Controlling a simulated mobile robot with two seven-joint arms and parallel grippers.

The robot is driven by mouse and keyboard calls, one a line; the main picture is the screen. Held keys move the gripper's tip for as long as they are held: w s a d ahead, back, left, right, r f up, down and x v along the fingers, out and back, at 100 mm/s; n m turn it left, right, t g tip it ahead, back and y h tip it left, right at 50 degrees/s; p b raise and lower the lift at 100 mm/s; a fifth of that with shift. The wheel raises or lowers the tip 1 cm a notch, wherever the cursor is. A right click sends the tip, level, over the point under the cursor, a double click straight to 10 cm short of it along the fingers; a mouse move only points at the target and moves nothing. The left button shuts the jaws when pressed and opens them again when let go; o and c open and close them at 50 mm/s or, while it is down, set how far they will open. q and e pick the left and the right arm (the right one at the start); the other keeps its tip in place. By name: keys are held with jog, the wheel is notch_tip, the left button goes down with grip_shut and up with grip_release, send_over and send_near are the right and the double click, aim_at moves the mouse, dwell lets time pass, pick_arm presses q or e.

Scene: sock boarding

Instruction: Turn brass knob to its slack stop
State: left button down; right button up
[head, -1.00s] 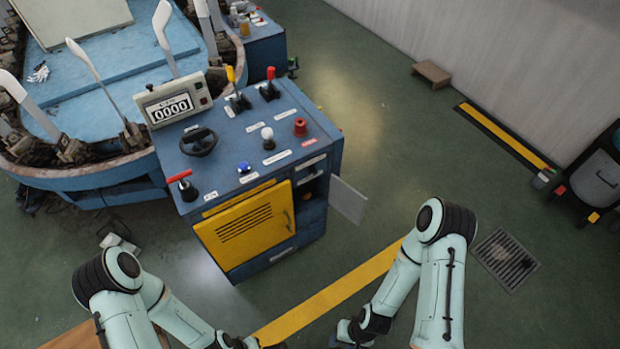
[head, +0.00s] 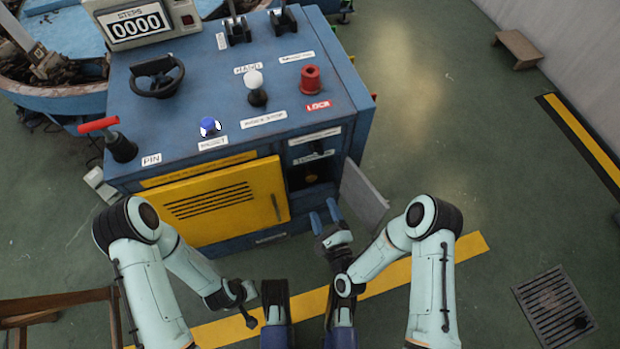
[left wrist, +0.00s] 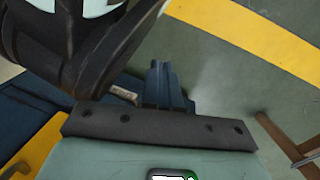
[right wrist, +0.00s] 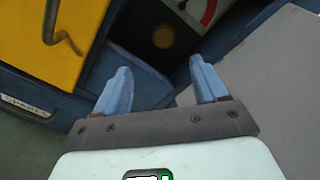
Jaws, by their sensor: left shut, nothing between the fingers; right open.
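The brass knob (right wrist: 162,37) shows in the right wrist view as a dim round disc inside a dark open compartment, below a white dial with a red band (right wrist: 198,10). In the head view the compartment (head: 312,172) is at the console's right front, and the knob cannot be made out there. My right gripper (head: 325,212) is open and empty in front of the compartment. In the right wrist view its blue fingers (right wrist: 160,68) point at the opening, apart from the knob. My left gripper (left wrist: 165,75) is shut and empty, low and away from the console.
A grey door (head: 363,196) stands open right of the compartment, and a yellow panel with a handle (head: 222,204) is to its left. The blue console top (head: 195,90) carries a handwheel, buttons and levers. A wooden piece (head: 50,305) stands at lower left.

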aim_at(312, 180)
jog(key=shift+m, duration=0.3)
jog(key=b+x, duration=0.1)
jog(key=x, duration=0.3)
jog(key=b+x, duration=0.1)
jog(key=x, duration=0.3)
jog(key=r+b+x, duration=0.1)
jog(key=x, duration=0.3)
jog(key=shift+b+x, duration=0.3)
jog(key=shift+x, duration=0.55)
pick_arm(q)
jog(key=s+a+f+g, duration=0.1)
jog(key=s+f+g, duration=0.1)
jog(key=s+f, duration=0.2)
jog(key=s, duration=0.2)
jog(key=shift+s+f+n, duration=0.2)
jog(key=shift+s+n, duration=0.1)
jog(key=shift+s, duration=0.05)
pick_arm(e)
jog(key=shift+c, duration=0.4)
jog(key=c, duration=1)
